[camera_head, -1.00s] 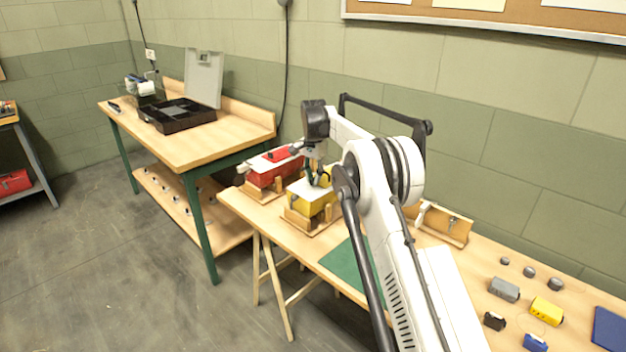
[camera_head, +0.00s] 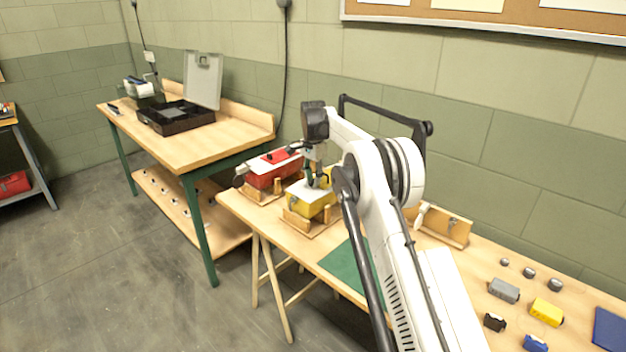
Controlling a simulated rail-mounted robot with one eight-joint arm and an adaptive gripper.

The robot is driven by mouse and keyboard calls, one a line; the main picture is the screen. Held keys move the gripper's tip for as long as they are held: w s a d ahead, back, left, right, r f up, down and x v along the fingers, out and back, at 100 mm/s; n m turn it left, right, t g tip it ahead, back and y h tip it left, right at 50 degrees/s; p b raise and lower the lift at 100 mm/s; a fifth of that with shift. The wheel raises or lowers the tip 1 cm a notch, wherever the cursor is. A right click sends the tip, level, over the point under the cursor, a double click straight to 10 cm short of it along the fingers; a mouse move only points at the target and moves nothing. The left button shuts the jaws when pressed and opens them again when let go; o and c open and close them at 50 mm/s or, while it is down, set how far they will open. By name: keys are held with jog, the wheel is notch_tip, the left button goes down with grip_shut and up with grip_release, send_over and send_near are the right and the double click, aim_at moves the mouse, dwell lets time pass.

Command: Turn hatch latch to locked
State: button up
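A yellow box-shaped unit (camera_head: 304,206) with a pale top sits in a wooden cradle on the near workbench. My gripper (camera_head: 318,184) points down over its top, at or just above it. The fingers are small and dark here, and I cannot tell whether they are open, shut or touching anything. The hatch latch cannot be made out; the gripper covers part of the box top. A red unit (camera_head: 268,172) with a dark end sits in another wooden cradle just behind and left.
The bench (camera_head: 245,208) holds a green mat (camera_head: 346,266), a wooden rack (camera_head: 446,228), and several small grey, yellow, black and blue parts at right. A second table (camera_head: 178,150) at the back left carries an open black case (camera_head: 150,118). A wall runs behind the bench.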

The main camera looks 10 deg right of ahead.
aim_at(313, 180)
jog(key=shift+o, duration=1.1)
notch_tip(313, 180, up, 12)
